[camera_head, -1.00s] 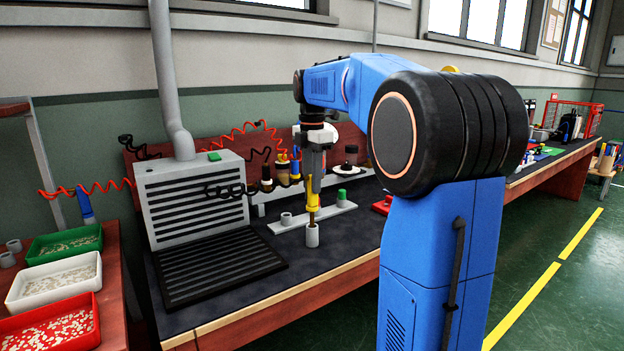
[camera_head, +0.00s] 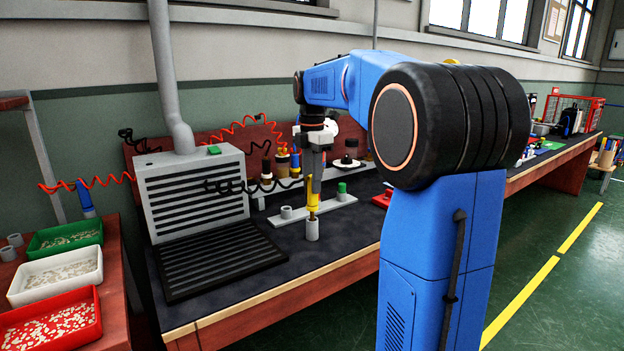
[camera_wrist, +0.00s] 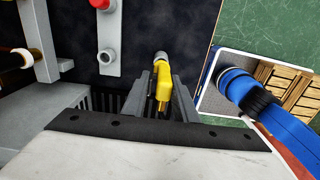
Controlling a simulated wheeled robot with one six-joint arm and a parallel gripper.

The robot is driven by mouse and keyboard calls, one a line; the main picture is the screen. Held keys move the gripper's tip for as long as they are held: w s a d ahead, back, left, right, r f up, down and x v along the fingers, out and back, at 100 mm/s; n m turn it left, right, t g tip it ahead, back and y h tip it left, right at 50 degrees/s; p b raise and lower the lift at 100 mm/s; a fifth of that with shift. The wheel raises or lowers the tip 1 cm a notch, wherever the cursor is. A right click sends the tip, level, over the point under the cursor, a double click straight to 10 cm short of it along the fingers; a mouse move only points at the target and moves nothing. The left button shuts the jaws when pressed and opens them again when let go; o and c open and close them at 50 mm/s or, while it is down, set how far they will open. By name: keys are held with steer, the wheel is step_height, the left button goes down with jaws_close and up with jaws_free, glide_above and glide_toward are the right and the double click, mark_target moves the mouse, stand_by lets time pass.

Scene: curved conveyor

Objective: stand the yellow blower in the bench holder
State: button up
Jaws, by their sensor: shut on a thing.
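The yellow blower (camera_head: 313,196) hangs upright with its nozzle down, directly over the grey cup-shaped bench holder (camera_head: 312,230). The nozzle's end meets the holder's top; it appears to be in the mouth, but I cannot tell how deep. My gripper (camera_head: 315,177) is shut on the blower's upper part. In the wrist view, the yellow blower (camera_wrist: 163,84) lies between the two grey fingers of my gripper (camera_wrist: 162,97), and the holder (camera_wrist: 160,57) shows at its far end.
A light strip (camera_head: 285,219) with a grey cup and a green-topped piece (camera_head: 342,191) stands just behind the holder. A grey slatted extractor box (camera_head: 192,190) stands to the left. Dark bench top is free in front. Bins of small parts (camera_head: 52,317) are at far left.

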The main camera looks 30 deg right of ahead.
steer(key=shift+f, duration=1.65)
steer(key=o, duration=0.9)
step_height(320, 180, up, 17)
steer(key=shift+r, duration=0.2)
stand_by(0.4)
steer(key=s+a+f+m+t, duration=0.1)
steer(key=s+a+f+m, duration=0.4)
steer(key=s+f, duration=0.5)
steer(key=s+a+f+m+t, duration=0.2)
steer(key=s+a+f+m, duration=0.3)
steer(key=s+f, duration=0.5)
steer(key=s+a+f+m+t, duration=0.1)
steer(key=s+a+f+m, duration=0.5)
steer(key=s+f+m, duration=0.2)
steer(key=shift+s+f+t, duration=0.4)
steer(key=shift+s+f, duration=0.85)
steer(key=shift+f, duration=0.2)
